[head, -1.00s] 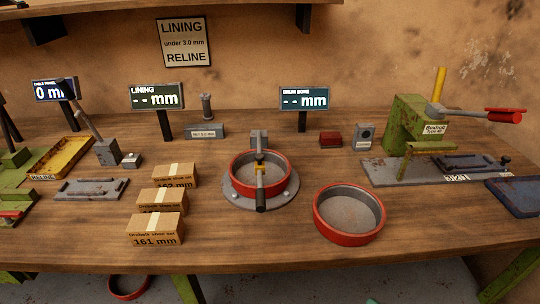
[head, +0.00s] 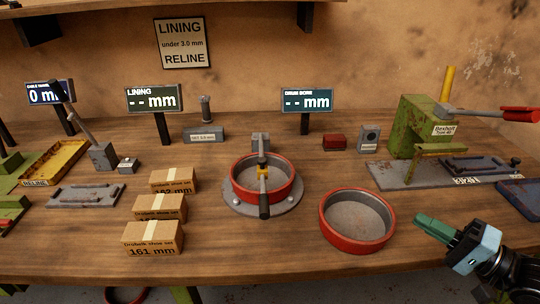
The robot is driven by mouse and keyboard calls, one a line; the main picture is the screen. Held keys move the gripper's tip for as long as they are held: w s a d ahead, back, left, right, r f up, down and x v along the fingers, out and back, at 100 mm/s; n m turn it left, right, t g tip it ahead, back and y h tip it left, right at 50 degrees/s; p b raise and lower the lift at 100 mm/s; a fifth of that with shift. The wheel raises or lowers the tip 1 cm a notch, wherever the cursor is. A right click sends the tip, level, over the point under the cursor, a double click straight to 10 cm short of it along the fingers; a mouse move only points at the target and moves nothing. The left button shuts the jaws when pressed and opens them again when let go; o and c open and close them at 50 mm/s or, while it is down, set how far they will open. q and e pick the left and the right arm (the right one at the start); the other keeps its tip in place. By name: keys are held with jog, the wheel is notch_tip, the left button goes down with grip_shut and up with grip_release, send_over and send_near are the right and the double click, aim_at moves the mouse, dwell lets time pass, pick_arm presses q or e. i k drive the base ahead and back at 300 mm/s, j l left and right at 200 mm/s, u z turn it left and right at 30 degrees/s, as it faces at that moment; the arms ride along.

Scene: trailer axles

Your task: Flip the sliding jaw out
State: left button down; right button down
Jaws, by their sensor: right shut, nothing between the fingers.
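A red drum (head: 288,193) sits on a round grey base (head: 236,206) in the middle of the bench. A gauge bar with a yellow sliding piece (head: 264,172) and a dark handle (head: 264,206) lies across its opening. The yellow piece appears to be the sliding jaw, but it is too small to tell how it is turned. My right gripper (head: 436,229), with green fingers, is shut and empty above the front right of the bench, right of the second red drum. It is well away from the gauge bar. My left gripper is not in view.
A second red drum (head: 357,242) stands between my right gripper and the gauge. Several cardboard boxes (head: 153,238) stand to the left. A green press (head: 418,128) is at the back right. Display screens (head: 306,100) stand behind. The front middle of the bench is clear.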

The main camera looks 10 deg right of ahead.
aim_at(262, 168)
jog(key=i+j, duration=0.7)
jog(key=j, duration=0.2)
